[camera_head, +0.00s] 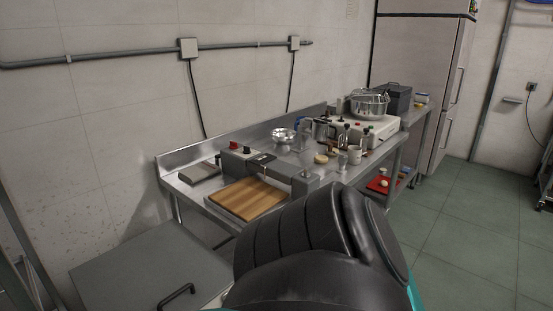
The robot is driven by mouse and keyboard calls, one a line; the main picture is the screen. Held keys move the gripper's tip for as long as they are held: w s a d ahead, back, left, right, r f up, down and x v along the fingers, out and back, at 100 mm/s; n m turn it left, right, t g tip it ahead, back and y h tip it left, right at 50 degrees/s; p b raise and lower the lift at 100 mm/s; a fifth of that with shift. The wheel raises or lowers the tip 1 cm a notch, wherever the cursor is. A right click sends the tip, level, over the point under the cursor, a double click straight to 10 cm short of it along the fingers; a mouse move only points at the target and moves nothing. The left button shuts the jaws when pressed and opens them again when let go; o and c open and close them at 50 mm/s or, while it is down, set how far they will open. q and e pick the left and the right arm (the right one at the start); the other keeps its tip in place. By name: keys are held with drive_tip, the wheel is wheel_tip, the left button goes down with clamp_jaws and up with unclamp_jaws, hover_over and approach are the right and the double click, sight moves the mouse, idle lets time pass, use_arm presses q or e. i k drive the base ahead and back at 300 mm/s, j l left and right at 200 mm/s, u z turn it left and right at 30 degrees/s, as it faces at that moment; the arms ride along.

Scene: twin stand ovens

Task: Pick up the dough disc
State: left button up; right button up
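A small tan round piece (321,158), which looks like the dough disc, lies on the steel counter (212,187) toward the middle right. It is too small to make out in detail. Another small pale round item (383,183) sits on a red tray (374,187) on the lower shelf; I cannot tell what it is. A black padded part of my own body fills the lower middle of the view and hides the front of the counter there. Neither of my grippers shows.
A wooden board (246,199) lies at the counter's near left. A tall steel fridge (420,70) stands at the back. The green floor (465,225) at right is clear.

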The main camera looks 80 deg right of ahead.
sight(318, 159)
drive_tip(key=z, duration=2.85)
drive_tip(key=i+l+u, duration=0.1)
drive_tip(key=u, duration=0.25)
drive_tip(key=l+u, duration=0.1)
drive_tip(key=u, duration=0.3)
drive_tip(key=i+l+u, duration=0.1)
drive_tip(key=u, duration=0.25)
drive_tip(key=i+l+u, duration=0.1)
drive_tip(key=l+u, duration=0.15)
drive_tip(key=l, duration=0.2)
drive_tip(key=l+u, duration=0.6)
drive_tip(key=l, duration=0.7)
drive_tip(key=l+u, duration=0.1)
drive_tip(key=l, duration=0.8)
drive_tip(key=k+l+u, duration=0.15)
drive_tip(key=l, duration=0.8)
